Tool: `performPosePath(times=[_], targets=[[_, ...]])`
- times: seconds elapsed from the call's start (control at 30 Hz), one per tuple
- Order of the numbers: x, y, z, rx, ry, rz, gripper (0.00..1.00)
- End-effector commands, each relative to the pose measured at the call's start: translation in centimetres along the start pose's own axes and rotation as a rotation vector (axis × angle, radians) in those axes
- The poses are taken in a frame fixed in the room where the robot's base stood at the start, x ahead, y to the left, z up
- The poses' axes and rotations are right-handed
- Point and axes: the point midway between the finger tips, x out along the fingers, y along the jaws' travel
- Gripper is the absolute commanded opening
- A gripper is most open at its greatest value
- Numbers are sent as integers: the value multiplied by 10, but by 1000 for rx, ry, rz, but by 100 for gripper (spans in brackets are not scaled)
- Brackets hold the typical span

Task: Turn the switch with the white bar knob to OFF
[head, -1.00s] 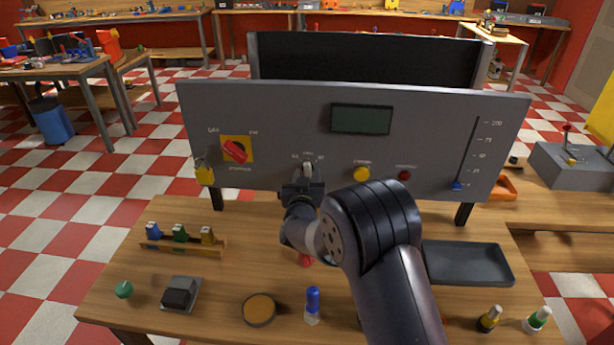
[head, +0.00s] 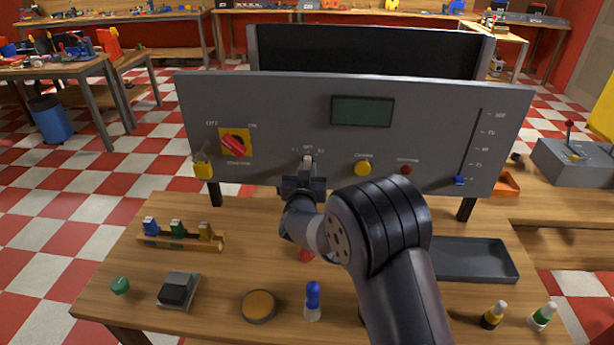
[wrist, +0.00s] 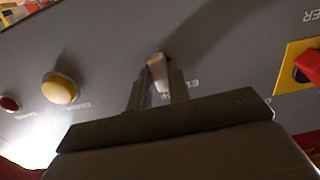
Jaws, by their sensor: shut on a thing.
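The white bar knob (head: 308,161) is low in the middle of the grey panel (head: 270,115). Small labels sit around its top, with OFF straight above it. In the head view the bar looks about upright, towards OFF, but its lower part is hidden by my gripper (head: 306,174). In the wrist view the pale bar (wrist: 157,73) stands between my two fingertips (wrist: 158,88), and my gripper is shut on it.
A red rotary handle on a yellow plate (head: 234,142) is left of the knob, with a yellow padlock (head: 202,170) below. A yellow button (head: 362,168), a red button (head: 405,169) and a blue slider (head: 459,181) are to the right. The table below holds small parts and a tray (head: 470,262).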

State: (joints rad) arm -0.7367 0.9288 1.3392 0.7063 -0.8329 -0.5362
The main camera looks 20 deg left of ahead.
Motion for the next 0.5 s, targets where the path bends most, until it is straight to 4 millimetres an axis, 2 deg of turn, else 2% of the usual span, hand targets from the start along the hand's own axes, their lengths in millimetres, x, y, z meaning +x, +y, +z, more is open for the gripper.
performPosePath(times=[0.3,0.33,0.5], targets=[[0,0,-1,17,1,0,0],[0,0,-1,17,1,0,19],[0,0,-1,16,1,0,33]])
